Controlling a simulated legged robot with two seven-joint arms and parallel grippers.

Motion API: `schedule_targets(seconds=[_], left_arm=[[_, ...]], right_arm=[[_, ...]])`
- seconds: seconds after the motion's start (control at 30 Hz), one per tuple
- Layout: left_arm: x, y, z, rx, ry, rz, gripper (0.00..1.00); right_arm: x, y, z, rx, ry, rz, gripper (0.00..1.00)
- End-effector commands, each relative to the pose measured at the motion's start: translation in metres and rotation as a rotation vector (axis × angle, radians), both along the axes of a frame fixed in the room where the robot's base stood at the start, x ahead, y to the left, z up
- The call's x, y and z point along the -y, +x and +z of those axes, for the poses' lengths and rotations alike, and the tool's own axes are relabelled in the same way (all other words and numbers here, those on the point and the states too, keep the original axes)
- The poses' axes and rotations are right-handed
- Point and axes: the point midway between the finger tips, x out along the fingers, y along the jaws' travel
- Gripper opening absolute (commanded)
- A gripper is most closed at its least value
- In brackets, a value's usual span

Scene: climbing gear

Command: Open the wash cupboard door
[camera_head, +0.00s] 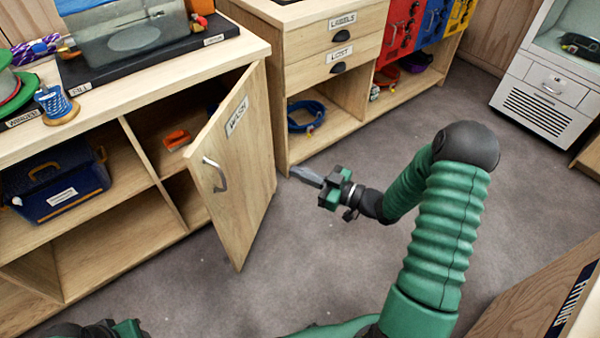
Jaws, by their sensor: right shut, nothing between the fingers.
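The wash cupboard door (250,155) is a pale wooden panel with a WASH label and a metal handle (216,175). It stands swung out from the cupboard, well ajar, and part of the inside shows with an orange item (177,140) on a shelf. My right gripper (306,176) is shut and empty, to the right of the door's edge and apart from the handle. Only a bit of my left arm shows at the bottom left, and its fingers are not visible.
The counter (140,95) above the cupboard carries a clear tank (130,38) and spools. A blue box (60,185) sits on the open shelf at left. A drawer unit (335,45) stands behind. Grey floor is clear around my right arm. A FITTING panel (560,300) is at lower right.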

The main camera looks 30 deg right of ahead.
Motion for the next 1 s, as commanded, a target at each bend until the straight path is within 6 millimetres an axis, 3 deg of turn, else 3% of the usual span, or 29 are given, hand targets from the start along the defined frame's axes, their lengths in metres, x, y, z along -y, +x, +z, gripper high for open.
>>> schedule_targets(seconds=[0.1,0.27,0.63,0.77,1.0], left_arm=[[0.000,0.000,0.000,0.000,0.000,0.000,0.36],[0.000,0.000,0.000,0.000,0.000,0.000,0.36],[0.000,0.000,0.003,0.000,0.000,0.000,0.36],[0.000,0.000,0.010,0.000,0.000,0.000,0.36],[0.000,0.000,0.025,0.000,0.000,0.000,0.36]], right_arm=[[0.000,0.000,0.000,0.000,0.000,0.000,0.01],[0.000,0.000,0.000,0.000,0.000,0.000,0.19],[0.005,-0.007,0.001,-0.001,0.000,-0.002,0.19],[0.018,-0.030,0.002,-0.001,0.000,-0.004,0.19],[0.053,-0.093,0.001,-0.003,0.002,-0.005,0.19]])
